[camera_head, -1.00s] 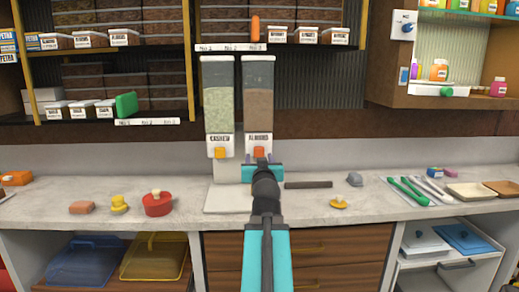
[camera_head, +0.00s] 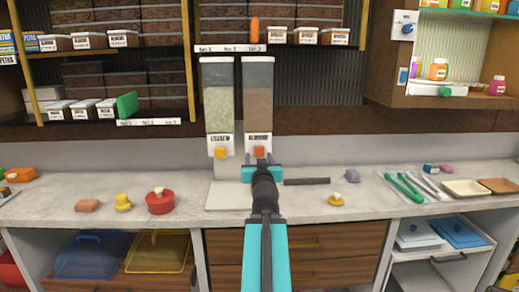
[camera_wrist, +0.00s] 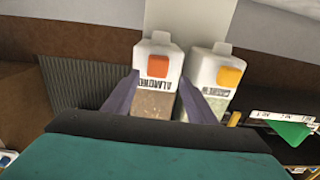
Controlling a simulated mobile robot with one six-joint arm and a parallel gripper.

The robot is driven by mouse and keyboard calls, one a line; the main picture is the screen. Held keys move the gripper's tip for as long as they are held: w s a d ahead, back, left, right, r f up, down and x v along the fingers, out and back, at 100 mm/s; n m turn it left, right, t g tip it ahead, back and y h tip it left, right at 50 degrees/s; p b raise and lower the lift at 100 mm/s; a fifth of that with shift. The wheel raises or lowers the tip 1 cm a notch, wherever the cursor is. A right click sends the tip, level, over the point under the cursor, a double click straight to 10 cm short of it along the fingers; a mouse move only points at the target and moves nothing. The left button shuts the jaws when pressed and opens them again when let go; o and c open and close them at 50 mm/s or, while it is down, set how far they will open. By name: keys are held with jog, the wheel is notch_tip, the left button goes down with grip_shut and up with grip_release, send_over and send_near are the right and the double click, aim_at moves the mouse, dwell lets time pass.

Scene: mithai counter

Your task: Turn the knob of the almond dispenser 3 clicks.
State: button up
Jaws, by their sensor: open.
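The almond dispenser (camera_head: 257,95) is a tall clear hopper of brown almonds with a white labelled base. Its orange knob (camera_head: 259,152) faces me, and the knob also shows in the wrist view (camera_wrist: 158,66). My gripper (camera_head: 262,165) is just below and in front of the knob. In the wrist view my gripper (camera_wrist: 158,92) has its two fingers apart, one on either side of the almond dispenser's front. The space between them is empty of any held thing. I cannot tell whether a finger touches the dispenser.
A second dispenser (camera_head: 218,95) with a yellow knob (camera_head: 221,152) stands close on the left. A dark bar (camera_head: 307,181) lies on the counter to the right. A red pot (camera_head: 160,202) and a yellow item (camera_head: 336,200) sit nearer the front edge. Shelves hang above.

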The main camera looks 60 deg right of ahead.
aim_at(259, 152)
jog(key=shift+w+d+r+p, duration=0.15)
jog(key=shift+d+p, duration=0.2)
jog(key=shift+p, duration=1.3)
jog(key=shift+w+d+p, duration=0.25)
jog(key=shift+d+p, duration=0.15)
jog(key=shift+p, duration=0.1)
jog(key=shift+w+d+p, duration=0.4)
jog(key=shift+d+p, duration=0.2)
jog(key=shift+f+x, duration=0.2)
jog(key=shift+x, duration=1.15)
jog(key=shift+c, duration=0.6)
jog(key=c, duration=1)
